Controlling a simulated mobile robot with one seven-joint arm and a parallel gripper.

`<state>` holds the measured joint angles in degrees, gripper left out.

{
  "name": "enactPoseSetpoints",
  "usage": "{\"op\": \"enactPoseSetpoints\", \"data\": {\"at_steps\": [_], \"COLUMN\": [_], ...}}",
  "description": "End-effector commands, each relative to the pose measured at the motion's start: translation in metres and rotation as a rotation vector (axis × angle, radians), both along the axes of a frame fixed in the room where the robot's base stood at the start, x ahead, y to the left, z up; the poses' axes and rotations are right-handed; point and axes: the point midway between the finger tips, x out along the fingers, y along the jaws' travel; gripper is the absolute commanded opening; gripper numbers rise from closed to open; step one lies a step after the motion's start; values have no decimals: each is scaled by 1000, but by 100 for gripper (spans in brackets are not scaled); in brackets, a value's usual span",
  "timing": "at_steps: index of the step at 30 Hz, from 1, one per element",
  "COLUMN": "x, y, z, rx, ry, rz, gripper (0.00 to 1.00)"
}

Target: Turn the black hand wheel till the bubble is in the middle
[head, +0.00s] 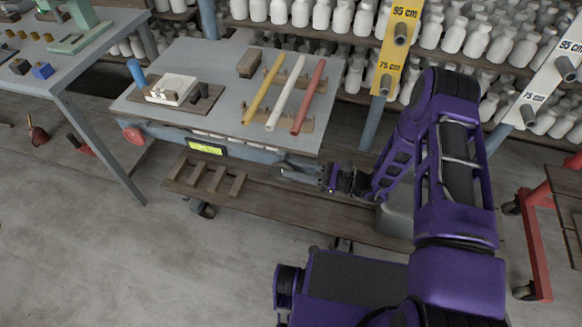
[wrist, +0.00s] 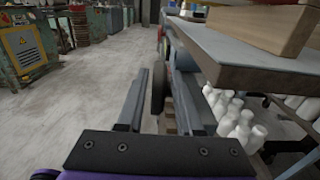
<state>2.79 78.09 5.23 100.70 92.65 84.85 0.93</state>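The black hand wheel (wrist: 158,90) shows nearly edge-on in the wrist view, at the side of the grey-topped cart (wrist: 240,62). My gripper (wrist: 160,85) is open, one finger on each side of the wheel, with a visible gap to both. In the head view my gripper (head: 296,173) is at the front right edge of the cart; the wheel is hard to make out there. A yellow-green level vial (head: 206,149) sits on the cart's front edge. Its bubble is too small to tell.
A red wheel (head: 134,136) is on the cart's front left. Yellow, white and red rods (head: 284,95) lie on the cart top near a wood block (head: 249,64). A slatted lower shelf (head: 270,187) juts out below. Shelves of white bottles stand behind; the floor at left front is clear.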

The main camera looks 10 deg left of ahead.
Motion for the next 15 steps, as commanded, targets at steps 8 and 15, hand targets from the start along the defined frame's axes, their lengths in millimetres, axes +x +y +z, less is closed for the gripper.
{"op": "enactPoseSetpoints", "data": {"at_steps": [8,15], "x": [1,1], "y": [12,12], "z": [0,0], "rx": [-1,-1], "ry": [1,1], "rz": [0,0], "gripper": [35,22]}}
